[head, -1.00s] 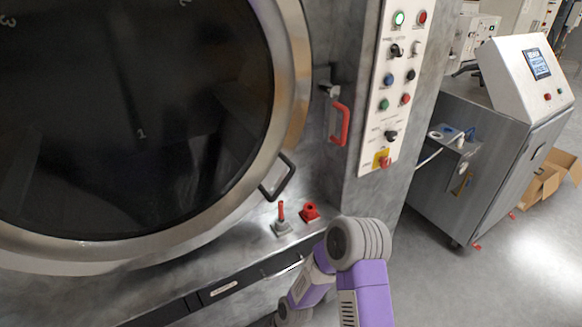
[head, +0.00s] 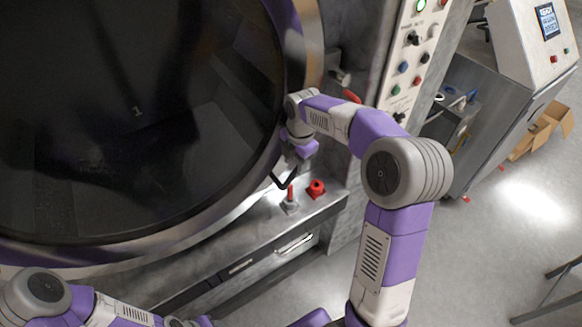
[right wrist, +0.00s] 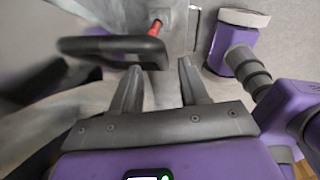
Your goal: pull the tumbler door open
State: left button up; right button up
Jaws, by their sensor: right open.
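The round tumbler door (head: 150,140) has dark glass and a broad metal rim, and it looks shut. Its black loop handle (head: 283,181) sits on the rim's lower right and is partly hidden by my right gripper (head: 290,168). In the right wrist view my right gripper (right wrist: 160,85) is open with nothing between its fingers. The black handle (right wrist: 112,50) lies beyond the fingertips, mostly to the left; I cannot tell if they touch. My left arm shows at the lower left of the head view, but its gripper fingers do not show.
A red-tipped lever (head: 290,195) and a red knob (head: 317,188) stand on the ledge below the handle. A red handle (head: 352,97) and a button panel (head: 408,60) are to the right, partly behind my arm. A metal cabinet (head: 490,110) stands farther right.

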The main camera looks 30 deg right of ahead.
aim_at(295, 170)
jog(key=f, duration=0.5)
jog(key=shift+w, duration=0.4)
jog(key=shift+s+f, duration=0.15)
jog(key=shift+s, duration=0.05)
jog(key=shift+w, duration=0.1)
grip_shut()
